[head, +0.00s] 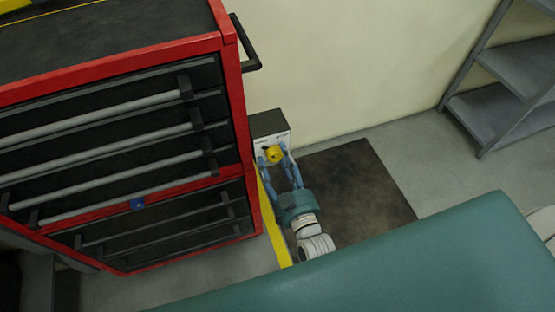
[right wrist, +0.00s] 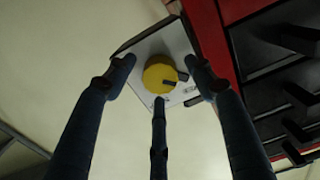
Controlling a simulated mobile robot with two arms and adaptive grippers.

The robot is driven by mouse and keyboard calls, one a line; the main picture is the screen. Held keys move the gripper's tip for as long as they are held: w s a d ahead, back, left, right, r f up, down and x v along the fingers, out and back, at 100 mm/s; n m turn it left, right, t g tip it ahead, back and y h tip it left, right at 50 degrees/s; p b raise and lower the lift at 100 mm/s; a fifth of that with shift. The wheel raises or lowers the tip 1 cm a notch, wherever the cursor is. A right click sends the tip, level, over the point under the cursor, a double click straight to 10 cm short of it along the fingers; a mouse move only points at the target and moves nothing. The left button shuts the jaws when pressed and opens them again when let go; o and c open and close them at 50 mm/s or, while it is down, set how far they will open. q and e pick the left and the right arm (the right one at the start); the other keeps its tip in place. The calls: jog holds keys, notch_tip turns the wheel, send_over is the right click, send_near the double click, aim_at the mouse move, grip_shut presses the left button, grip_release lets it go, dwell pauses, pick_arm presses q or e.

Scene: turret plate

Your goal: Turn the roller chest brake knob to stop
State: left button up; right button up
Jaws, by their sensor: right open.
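The brake knob (head: 274,154) is a round yellow knob on the pale face plate of a dark box (head: 268,124) beside the red roller chest (head: 238,110). My right gripper (head: 273,158) is open, with its fingers reaching up to the knob. In the right wrist view the knob (right wrist: 156,73) lies between the spread fingers (right wrist: 158,80), with a dark pointer on its face towards the lower right. Gaps show between fingers and knob; I cannot tell whether any finger touches. The plate's small markings are unreadable. My left gripper is not in view.
The chest's drawers have long grey handles, and a black push handle (head: 246,45) juts from its side. A dark mat (head: 350,185) and a yellow floor line (head: 272,225) lie below. Grey shelves (head: 505,95) stand at the right by a cream wall (head: 345,55).

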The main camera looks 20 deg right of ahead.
jog(key=c, duration=1.1)
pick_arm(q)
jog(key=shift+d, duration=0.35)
pick_arm(e)
jog(key=shift+c, duration=0.2)
